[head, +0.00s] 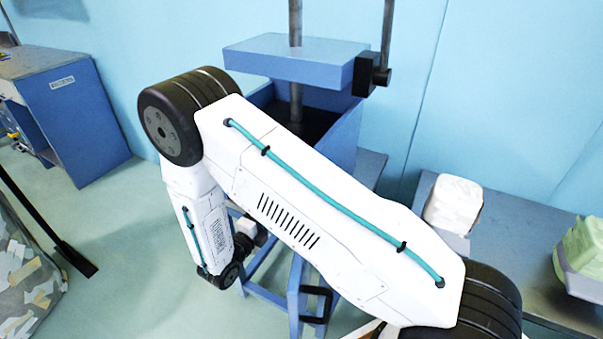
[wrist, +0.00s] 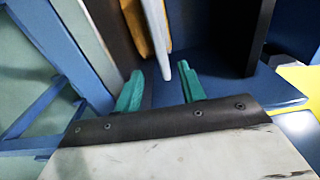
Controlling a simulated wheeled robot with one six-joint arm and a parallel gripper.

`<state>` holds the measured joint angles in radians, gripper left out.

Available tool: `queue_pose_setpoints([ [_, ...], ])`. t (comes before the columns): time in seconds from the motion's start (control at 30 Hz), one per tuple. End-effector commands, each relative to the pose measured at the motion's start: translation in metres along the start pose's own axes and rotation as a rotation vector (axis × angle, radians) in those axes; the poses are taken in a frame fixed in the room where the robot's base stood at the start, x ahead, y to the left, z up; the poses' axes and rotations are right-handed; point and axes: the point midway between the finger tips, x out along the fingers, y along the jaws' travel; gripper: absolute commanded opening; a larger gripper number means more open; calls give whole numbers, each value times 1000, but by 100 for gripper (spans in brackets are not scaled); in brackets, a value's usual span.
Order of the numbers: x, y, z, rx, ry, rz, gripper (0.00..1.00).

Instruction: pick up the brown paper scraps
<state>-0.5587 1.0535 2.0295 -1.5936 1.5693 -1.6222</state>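My gripper (wrist: 160,88) shows in the wrist view with its two green fingers apart and nothing visibly held between them. Just beyond the fingertips a tan-brown strip (wrist: 155,28) and a pale, narrow edge hang down at the top; I cannot tell if they are paper scraps. In the head view my white arm covers the middle, and my gripper's fingers are hidden. Tan and white paper scraps (head: 38,292) show in a clear-sided container at the lower left.
A blue press (head: 297,60) with a raised plate and an open box stands behind my arm. A grey table (head: 540,300) at the right holds a white bundle (head: 453,205) and a green-and-white bundle (head: 582,255). A blue desk (head: 85,120) is at the left.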

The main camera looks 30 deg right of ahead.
Motion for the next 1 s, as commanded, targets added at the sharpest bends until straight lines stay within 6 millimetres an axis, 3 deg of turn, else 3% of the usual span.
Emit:
queue_pose_setpoints([
  [0.53, 69, -2, 2, -8, -2, 0, 40],
  [0.87, 76, -2, 2, -8, -4, 0, 40],
  [1.0, 76, -2, 2, -7, -4, 0, 1],
])
